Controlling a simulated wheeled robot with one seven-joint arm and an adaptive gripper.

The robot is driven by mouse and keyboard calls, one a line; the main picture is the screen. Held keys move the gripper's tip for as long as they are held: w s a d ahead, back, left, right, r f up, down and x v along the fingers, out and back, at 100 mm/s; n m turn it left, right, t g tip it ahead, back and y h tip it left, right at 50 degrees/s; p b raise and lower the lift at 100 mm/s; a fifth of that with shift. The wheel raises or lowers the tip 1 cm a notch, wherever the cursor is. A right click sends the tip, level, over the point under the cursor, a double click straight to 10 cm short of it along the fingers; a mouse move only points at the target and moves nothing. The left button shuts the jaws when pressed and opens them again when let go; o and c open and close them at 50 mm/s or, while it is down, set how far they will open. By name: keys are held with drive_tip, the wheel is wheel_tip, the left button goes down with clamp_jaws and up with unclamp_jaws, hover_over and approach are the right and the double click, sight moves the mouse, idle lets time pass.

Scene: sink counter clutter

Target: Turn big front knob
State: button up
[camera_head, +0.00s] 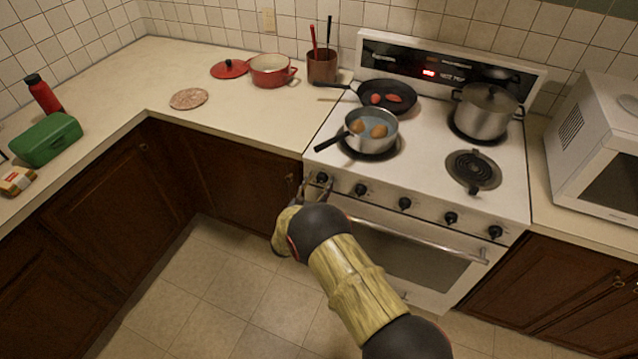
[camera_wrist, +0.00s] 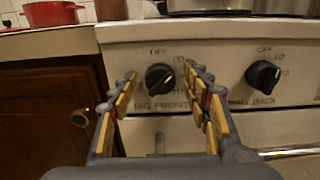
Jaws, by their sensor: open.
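The big front knob (camera_wrist: 160,78) is a round black knob on the white stove front, with lettering under it that reads BIG FRONT. In the head view it is the leftmost knob (camera_head: 322,177) on the panel. My gripper (camera_wrist: 159,88) is open, with one finger to the left and one to the right of this knob in the wrist view. A gap shows between the knob and each finger. I cannot tell whether the fingertips reach past its face. In the head view my gripper (camera_head: 317,190) is at the stove's front left corner.
Another black knob (camera_wrist: 263,76) is to the right, with several more along the panel. The oven handle (camera_head: 420,240) runs below. A dark cabinet (camera_head: 235,170) is to the left.

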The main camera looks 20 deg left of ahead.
drive_tip(key=c, duration=1.1)
drive_tip(key=shift+f+m+b, duration=0.1)
drive_tip(key=shift+m+b, duration=0.2)
drive_tip(key=shift+b, duration=0.05)
drive_tip(key=shift+m, duration=0.3)
drive_tip(key=o, duration=1.1)
drive_tip(key=shift+s, duration=0.1)
